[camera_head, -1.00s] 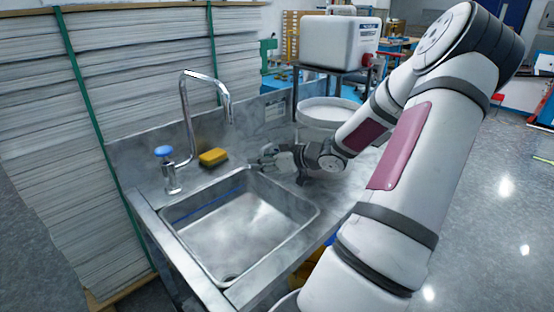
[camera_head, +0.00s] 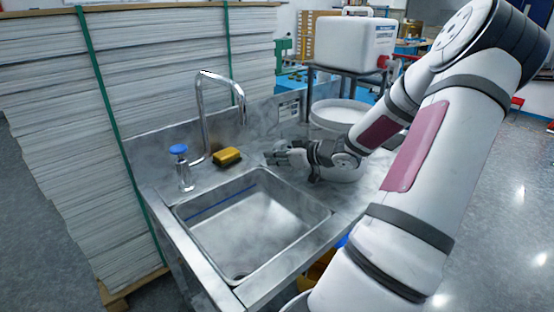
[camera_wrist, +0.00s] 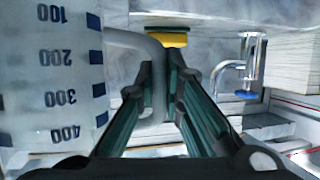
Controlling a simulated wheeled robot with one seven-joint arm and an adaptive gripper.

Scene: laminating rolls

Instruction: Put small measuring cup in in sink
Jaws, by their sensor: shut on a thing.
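The small measuring cup (camera_wrist: 45,75) is a translucent cup with dark blue markings at the left of the wrist view. In the head view my gripper (camera_head: 274,157) is over the counter just behind the sink's back right rim, right of the sponge. The cup cannot be made out there. The steel sink (camera_head: 250,232) is an empty rectangular basin in front of my gripper.
A tall faucet (camera_head: 203,110) and a blue-topped dispenser (camera_head: 182,168) stand behind the sink. A yellow sponge (camera_head: 227,157) lies by its back rim. A white bucket (camera_head: 338,115) stands behind my arm. Stacked sheets (camera_head: 60,110) rise at the left.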

